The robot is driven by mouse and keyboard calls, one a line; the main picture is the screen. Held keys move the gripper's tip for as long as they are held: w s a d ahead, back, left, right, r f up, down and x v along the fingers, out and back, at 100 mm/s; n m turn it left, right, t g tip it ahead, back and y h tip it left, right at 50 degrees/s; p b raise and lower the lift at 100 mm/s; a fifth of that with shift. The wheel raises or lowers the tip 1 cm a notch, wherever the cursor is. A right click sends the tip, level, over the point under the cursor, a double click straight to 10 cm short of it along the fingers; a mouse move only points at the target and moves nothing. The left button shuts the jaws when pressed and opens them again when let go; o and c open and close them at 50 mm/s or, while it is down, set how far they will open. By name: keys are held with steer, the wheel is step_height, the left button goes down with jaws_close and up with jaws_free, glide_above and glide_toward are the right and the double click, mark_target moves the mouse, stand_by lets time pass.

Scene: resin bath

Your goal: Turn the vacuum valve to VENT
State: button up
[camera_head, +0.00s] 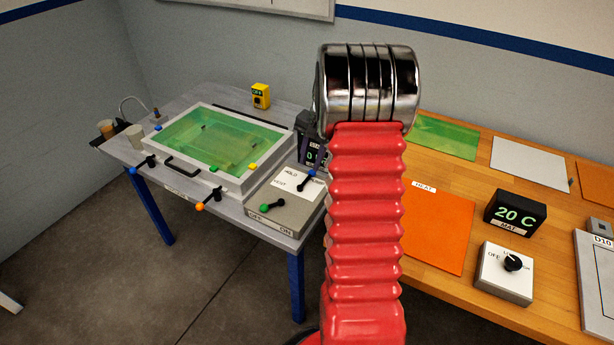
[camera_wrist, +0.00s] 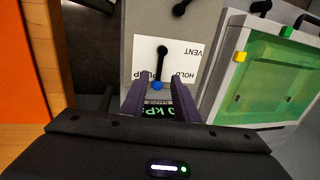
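The vacuum valve is a black lever with a blue knob (camera_head: 312,172) on a white label plate (camera_head: 282,181) reading HOLD and VENT. In the wrist view the valve lever (camera_wrist: 161,65) points toward my gripper, near the partly covered word PUMP and away from VENT. My gripper (camera_wrist: 160,83) is open, its two purple fingers apart, with the blue knob between the fingertips in the picture. I cannot tell whether they touch it. The pressure gauge (camera_wrist: 158,111) shows green digits ending in 0 kPa between the fingers. In the head view my red arm hides most of my gripper.
A green-ended lever (camera_head: 272,206) stands on the grey box beside OFF and ON. The framed green bath (camera_head: 215,140) with several coloured clamp levers lies left of the valve. A wooden bench (camera_head: 450,280) with an orange mat and a 20 C display stands at right.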

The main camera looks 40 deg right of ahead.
mark_target(305, 181)
steer(key=f, duration=0.2)
steer(key=w+f, duration=0.1)
steer(key=f, duration=0.4)
steer(key=shift+w+a+f, duration=0.25)
steer(key=shift+f, duration=0.1)
jaws_close()
stand_by(1.1)
